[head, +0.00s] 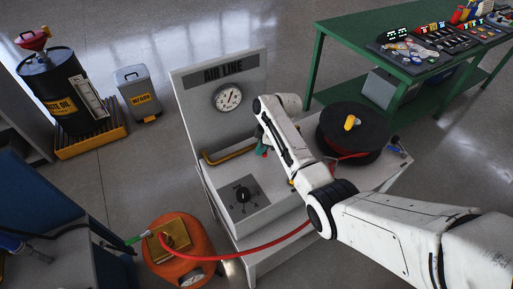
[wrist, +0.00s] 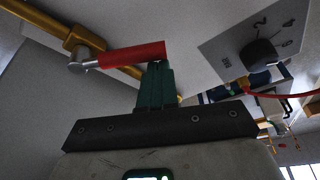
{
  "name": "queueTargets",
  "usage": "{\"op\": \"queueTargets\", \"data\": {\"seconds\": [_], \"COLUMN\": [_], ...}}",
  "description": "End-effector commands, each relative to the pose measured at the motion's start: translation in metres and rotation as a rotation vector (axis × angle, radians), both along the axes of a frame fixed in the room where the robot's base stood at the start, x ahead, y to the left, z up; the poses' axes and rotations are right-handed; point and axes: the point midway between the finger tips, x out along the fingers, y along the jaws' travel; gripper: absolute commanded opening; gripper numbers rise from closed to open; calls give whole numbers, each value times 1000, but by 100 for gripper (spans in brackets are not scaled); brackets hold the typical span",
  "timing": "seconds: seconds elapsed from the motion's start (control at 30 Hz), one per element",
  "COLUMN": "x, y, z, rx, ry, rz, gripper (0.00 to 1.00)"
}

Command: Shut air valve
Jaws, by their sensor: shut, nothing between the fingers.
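The air valve's red lever (wrist: 135,54) shows in the wrist view, joined by a silver nut to the brass pipe (wrist: 50,25). The lever lies at an angle across the pipe's line. My gripper (wrist: 157,66) has its green fingers together, with tips at the lever's free end; I cannot tell whether they touch it. In the head view my gripper (head: 262,147) is at the AIR LINE stand, by the right end of the brass pipe (head: 228,155). The lever is mostly hidden there, with only a bit of red showing.
The stand carries a gauge (head: 228,97), a black knob (head: 243,193) and a hose reel (head: 352,130). A red hose (head: 270,245) runs to an orange tank (head: 180,262). A green table (head: 345,30) stands behind right.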

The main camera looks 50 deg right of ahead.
Motion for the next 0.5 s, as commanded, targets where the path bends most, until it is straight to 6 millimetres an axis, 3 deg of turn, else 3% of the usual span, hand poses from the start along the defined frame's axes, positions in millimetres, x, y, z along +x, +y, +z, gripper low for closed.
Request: {"op": "queueTargets", "data": {"seconds": [0.5], "x": [-26], "y": [-28], "z": [0], "rx": [0], "ry": [0], "rz": [36], "gripper": [0]}}
